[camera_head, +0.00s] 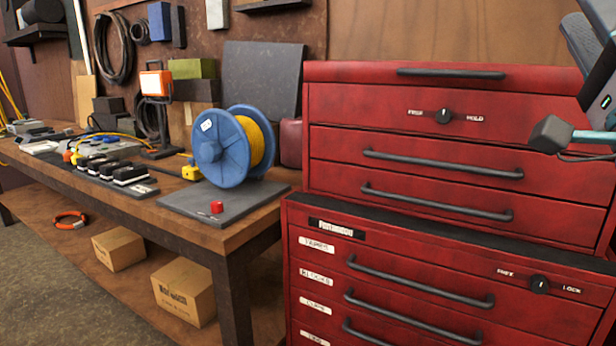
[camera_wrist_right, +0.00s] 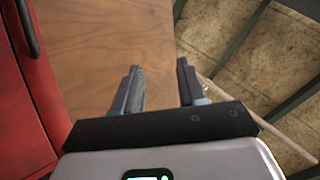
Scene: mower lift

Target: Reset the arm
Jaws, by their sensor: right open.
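My right gripper (camera_wrist_right: 160,85) shows in the right wrist view with its two fingers apart and nothing between them. Behind it are a brown wooden surface and a slatted, pale brown area. My left gripper is in neither view.
A workbench (camera_head: 255,222) at the left holds a blue reel (camera_head: 222,150) with yellow cable, a work lamp (camera_head: 156,84) and several small items. Cardboard boxes (camera_head: 184,290) sit on its lower shelf. The red chest shows at the left of the wrist view (camera_wrist_right: 22,100).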

